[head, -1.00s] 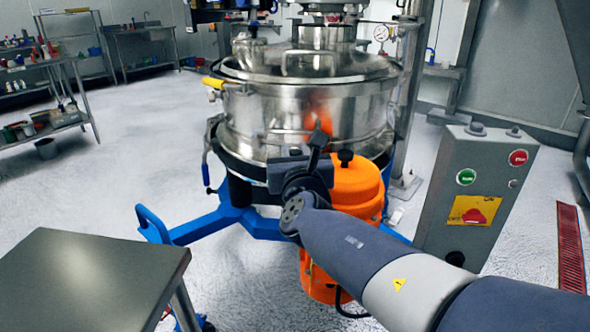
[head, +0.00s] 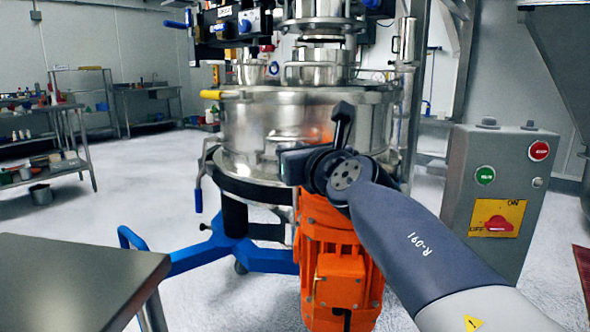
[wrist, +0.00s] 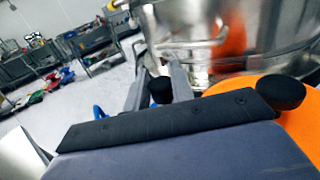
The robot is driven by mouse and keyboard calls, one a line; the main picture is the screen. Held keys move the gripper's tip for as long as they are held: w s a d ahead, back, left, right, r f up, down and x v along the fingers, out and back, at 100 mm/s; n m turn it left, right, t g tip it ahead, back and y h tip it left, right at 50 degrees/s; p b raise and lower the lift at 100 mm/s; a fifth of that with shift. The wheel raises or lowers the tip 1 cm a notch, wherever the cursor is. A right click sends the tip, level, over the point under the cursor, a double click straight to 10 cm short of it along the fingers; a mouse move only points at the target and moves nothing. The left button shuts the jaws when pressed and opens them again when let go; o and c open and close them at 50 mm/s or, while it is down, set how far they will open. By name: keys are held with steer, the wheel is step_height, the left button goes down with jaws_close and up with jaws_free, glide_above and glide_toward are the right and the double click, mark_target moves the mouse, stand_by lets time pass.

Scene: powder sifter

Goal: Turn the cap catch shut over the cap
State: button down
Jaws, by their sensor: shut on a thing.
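The sifter's steel drum (head: 265,125) stands ahead of me, with an orange motor (head: 340,270) below its front. My gripper is before the drum, above the motor; in the head view my wrist hides its fingertips. In the wrist view the two grey fingers of my gripper (wrist: 160,82) stand either side of a small black knob (wrist: 160,92) and are shut on it. This knob may belong to the cap catch. A second black knob (wrist: 282,92) sits at the right, over an orange surface (wrist: 300,125). I cannot make out the cap or the catch's angle.
A grey control box (head: 500,190) with green and red buttons stands close on the right of my arm. A steel table (head: 75,275) is at the front left. The sifter's blue legs (head: 200,255) spread across the floor. The floor at the left is open.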

steer(key=shift+r+b, duration=0.1)
steer(key=shift+b, duration=0.25)
stand_by(0.3)
steer(key=c, duration=1.3)
jaws_free()
steer(key=shift+o, duration=0.2)
